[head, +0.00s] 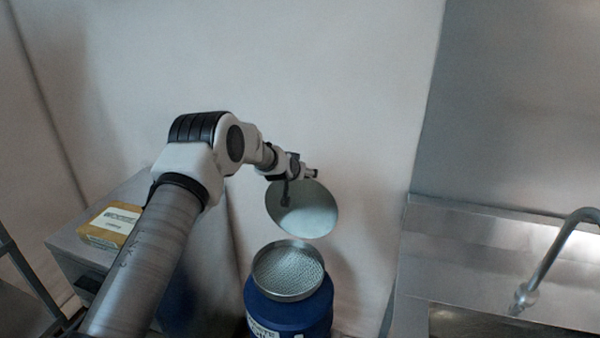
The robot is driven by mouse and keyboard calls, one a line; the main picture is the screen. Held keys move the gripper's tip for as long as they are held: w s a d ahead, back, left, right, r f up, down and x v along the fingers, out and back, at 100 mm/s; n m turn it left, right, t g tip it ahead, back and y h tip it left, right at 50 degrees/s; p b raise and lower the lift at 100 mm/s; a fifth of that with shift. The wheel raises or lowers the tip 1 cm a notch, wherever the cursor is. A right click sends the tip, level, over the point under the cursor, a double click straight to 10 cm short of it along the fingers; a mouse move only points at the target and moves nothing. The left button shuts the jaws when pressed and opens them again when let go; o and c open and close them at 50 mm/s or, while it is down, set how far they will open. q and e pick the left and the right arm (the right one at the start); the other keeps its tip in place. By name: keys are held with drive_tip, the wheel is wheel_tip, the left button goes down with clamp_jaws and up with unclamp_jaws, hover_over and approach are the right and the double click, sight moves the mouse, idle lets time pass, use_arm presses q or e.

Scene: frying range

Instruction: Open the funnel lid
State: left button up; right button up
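The funnel (288,272) is a round metal basin with a perforated inner surface, set on top of a blue drum (290,315). The funnel lid (312,214) is a round pale metal disc. It stands raised and tilted above and behind the funnel, so the funnel's mouth is uncovered. My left gripper (298,186) is at the lid's upper left edge, with a dark finger in front of the disc. I cannot tell whether it touches or grips the lid, and its fingers are too small to read. My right gripper is not in view.
At the right is a steel sink counter (455,250) with a curved faucet (560,245). A pale wall stands behind the drum. The space directly above the funnel's mouth is clear.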

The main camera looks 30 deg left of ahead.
use_arm(q)
drive_tip(key=v, duration=1.2)
drive_tip(key=shift+f, duration=0.1)
